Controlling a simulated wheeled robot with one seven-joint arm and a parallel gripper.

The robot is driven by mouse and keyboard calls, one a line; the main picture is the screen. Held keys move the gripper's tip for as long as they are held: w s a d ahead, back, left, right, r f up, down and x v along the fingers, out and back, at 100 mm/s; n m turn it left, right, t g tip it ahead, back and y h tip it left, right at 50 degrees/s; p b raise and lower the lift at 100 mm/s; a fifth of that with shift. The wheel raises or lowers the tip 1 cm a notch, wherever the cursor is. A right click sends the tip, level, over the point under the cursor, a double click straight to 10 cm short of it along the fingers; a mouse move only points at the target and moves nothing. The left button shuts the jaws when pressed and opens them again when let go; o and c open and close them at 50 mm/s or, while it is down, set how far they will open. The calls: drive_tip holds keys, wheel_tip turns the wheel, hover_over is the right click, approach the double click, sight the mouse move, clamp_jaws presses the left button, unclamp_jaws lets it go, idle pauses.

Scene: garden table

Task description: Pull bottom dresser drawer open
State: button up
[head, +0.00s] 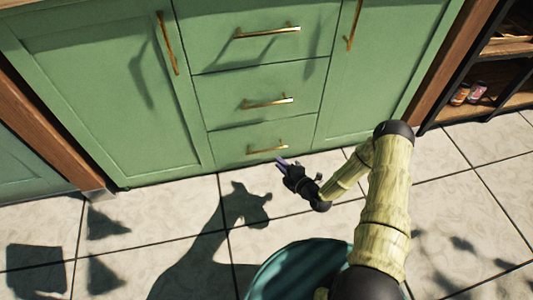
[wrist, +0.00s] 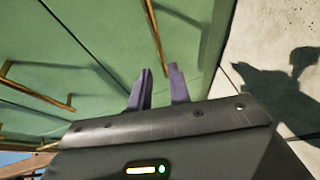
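The green dresser's bottom drawer (head: 235,146) is shut, its front flush with the cabinet. Its thin brass bar handle (head: 267,149) also shows in the wrist view (wrist: 155,35). My gripper (head: 283,162) is low, just below the handle's right end, in front of the drawer. In the wrist view, the two purple fingers of my gripper (wrist: 160,80) stand apart with a gap between them. The handle's near end lines up with that gap. I cannot tell whether the fingers touch it.
The middle drawer (head: 225,100) and top drawer (head: 215,35) above are shut. Cabinet doors flank them, one at the left (head: 125,90) and one at the right (head: 375,70). A dark open shelf (head: 490,100) stands at the far right. The tiled floor (head: 150,220) before the dresser is clear.

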sight(266, 150)
drive_tip(key=shift+b+x, duration=2.35)
drive_tip(key=shift+x, duration=2.75)
clamp_jaws()
drive_tip(key=shift+d, duration=0.1)
